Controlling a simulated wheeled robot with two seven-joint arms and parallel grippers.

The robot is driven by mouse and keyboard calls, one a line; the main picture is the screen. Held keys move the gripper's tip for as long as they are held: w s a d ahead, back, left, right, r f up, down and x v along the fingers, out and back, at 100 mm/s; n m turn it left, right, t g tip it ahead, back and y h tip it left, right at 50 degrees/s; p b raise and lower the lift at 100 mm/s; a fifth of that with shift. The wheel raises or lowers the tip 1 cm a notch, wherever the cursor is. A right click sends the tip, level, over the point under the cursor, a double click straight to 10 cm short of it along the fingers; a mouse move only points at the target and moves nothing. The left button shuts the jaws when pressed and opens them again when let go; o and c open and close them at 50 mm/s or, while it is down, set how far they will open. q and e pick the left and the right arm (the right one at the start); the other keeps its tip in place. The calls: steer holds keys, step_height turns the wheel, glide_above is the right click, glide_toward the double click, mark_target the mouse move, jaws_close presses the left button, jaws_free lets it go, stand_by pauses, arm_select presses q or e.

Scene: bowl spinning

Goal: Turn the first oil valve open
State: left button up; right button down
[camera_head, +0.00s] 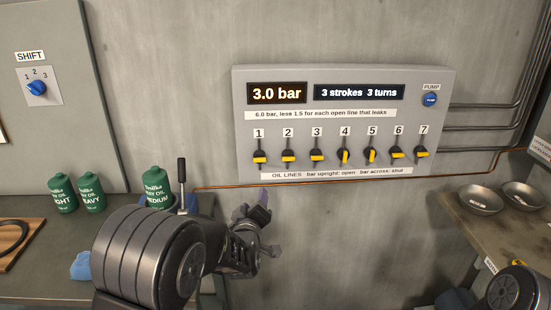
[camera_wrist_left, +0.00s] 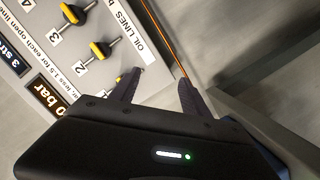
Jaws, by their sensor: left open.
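The first oil valve (camera_head: 260,157), under label 1, is the leftmost of a row of black knobs with yellow bars on the grey panel (camera_head: 430,110). Its bar lies across. My left gripper (camera_head: 268,225) is open and empty, below the panel and apart from the valve in the head view. In the left wrist view the open fingers (camera_wrist_left: 160,82) point towards the panel's lower edge, and one finger mostly hides the first valve. Valve 2 (camera_wrist_left: 103,50) shows clearly there. My right gripper is out of view; only part of that arm shows at lower right.
Valves 4 (camera_head: 344,156) and 5 (camera_head: 371,156) have bars near upright. The display (camera_head: 277,93) reads 3.0 bar. A blue pump button (camera_head: 429,99) is at upper right. Green oil bottles (camera_head: 91,191) and an upright black-handled lever (camera_head: 182,172) stand at left. Metal bowls (camera_head: 481,199) stand at right.

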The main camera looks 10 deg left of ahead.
arm_select(q)
steer(key=n+t, duration=0.2)
glide_toward(258, 161)
steer(key=w, duration=0.2)
steer(key=shift+d+r+y, duration=0.1)
steer(key=shift+r+y, duration=0.05)
steer(key=shift+y, duration=0.15)
steer(key=w, duration=0.2)
steer(key=w+p, duration=0.1)
steer(key=w, duration=0.2)
steer(key=w+a+p, duration=0.1)
steer(key=w, duration=0.1)
steer(key=shift+w, duration=0.3)
jaws_close()
